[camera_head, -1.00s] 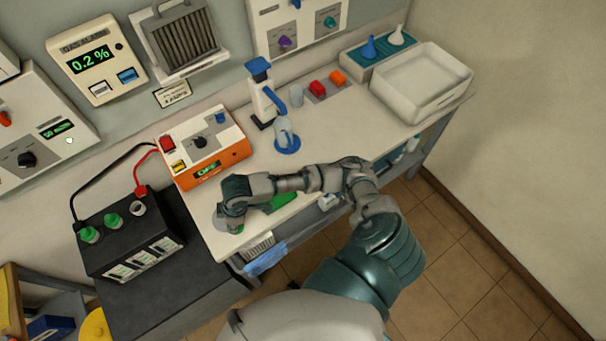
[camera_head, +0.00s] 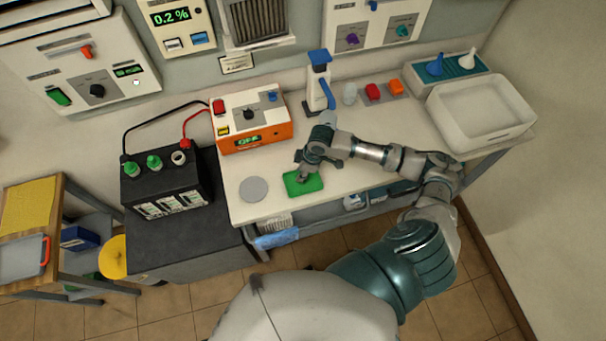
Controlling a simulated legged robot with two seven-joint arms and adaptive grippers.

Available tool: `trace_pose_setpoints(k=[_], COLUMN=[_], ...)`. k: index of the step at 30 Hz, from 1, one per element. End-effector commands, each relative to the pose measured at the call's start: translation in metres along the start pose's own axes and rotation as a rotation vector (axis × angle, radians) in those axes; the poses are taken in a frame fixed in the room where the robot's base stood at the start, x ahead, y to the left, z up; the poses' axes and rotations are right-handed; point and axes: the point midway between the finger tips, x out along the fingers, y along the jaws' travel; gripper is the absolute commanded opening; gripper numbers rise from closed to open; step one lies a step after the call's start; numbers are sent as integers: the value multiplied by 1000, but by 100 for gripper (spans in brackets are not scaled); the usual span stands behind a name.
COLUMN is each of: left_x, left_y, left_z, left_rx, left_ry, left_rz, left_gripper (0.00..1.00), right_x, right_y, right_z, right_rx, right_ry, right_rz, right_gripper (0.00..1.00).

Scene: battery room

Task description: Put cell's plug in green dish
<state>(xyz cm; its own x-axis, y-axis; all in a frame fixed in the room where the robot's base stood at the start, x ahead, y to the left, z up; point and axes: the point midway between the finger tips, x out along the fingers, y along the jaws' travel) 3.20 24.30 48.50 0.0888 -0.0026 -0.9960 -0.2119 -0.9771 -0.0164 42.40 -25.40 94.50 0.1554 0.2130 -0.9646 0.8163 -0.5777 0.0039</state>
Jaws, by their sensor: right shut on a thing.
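The black battery (camera_head: 160,190) stands at the left with two green plugs (camera_head: 153,162) on its top. Its third cell opening (camera_head: 179,158) is bare. The green dish (camera_head: 291,187) lies flat near the front edge of the bench. My right gripper (camera_head: 303,178) is over the green dish, pointing down, and is shut on the cell's plug, which is mostly hidden by the fingers. I cannot tell whether the plug touches the dish. My left gripper is not in view.
A grey round disc (camera_head: 253,189) lies left of the dish. An orange-and-white charger (camera_head: 250,122) stands behind, with leads to the battery. A blue-topped stand (camera_head: 319,82), red and orange blocks and a white tray (camera_head: 484,110) are farther right.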

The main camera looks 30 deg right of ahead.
Motion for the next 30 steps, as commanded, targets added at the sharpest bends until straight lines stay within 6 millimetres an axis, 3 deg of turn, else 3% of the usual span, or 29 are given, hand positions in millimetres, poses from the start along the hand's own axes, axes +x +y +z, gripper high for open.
trace_pose_setpoints(k=[5, 12, 21, 22, 24, 30], left_x=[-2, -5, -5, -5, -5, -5], left_y=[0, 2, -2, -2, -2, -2], left_z=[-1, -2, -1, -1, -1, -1], left_rx=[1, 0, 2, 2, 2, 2], left_ry=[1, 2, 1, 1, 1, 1], left_rz=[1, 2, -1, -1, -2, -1], left_gripper=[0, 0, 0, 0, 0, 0], right_x=[4, 33, 36, 36, 36, 36], right_y=[6, 4, 5, 5, 5, 5], right_z=[5, 10, 14, 14, 14, 14], right_rx=[0, -1, -2, -2, -2, -2], right_ry=[1, -2, 0, 0, 1, 1], right_rz=[-3, 1, -2, -1, -1, -1], right_gripper=[6, 6, 6, 30, 47, 50])
